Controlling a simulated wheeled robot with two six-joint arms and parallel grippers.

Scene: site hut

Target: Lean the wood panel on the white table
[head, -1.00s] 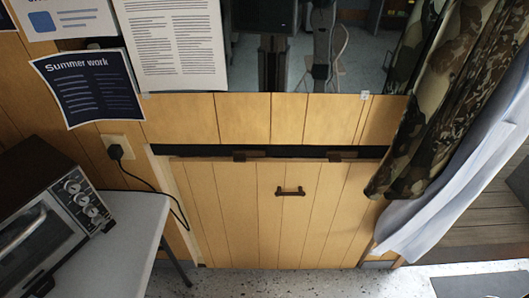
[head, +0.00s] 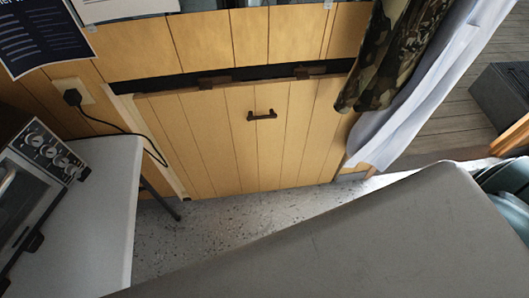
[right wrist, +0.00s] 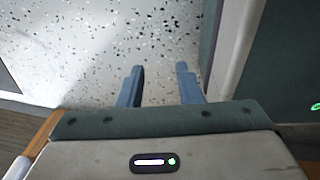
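The wood panel (head: 231,142) is made of light vertical boards with a dark handle (head: 262,115). It stands against the wall below a dark gap, with two dark hinge-like pieces at its top edge. The white table (head: 92,215) is at the left, a little apart from the panel. My right gripper (right wrist: 160,88) is open in the right wrist view, its two blue fingers apart with only speckled floor between them. The panel is not seen in that view. My left gripper is not in view.
A toaster oven (head: 28,195) stands on the table, its cord running to a wall socket (head: 76,95). Camouflage cloth (head: 375,70) and white cloth (head: 405,115) hang right of the panel. Speckled floor (head: 235,215) in front is clear. A dark box (head: 503,95) sits far right.

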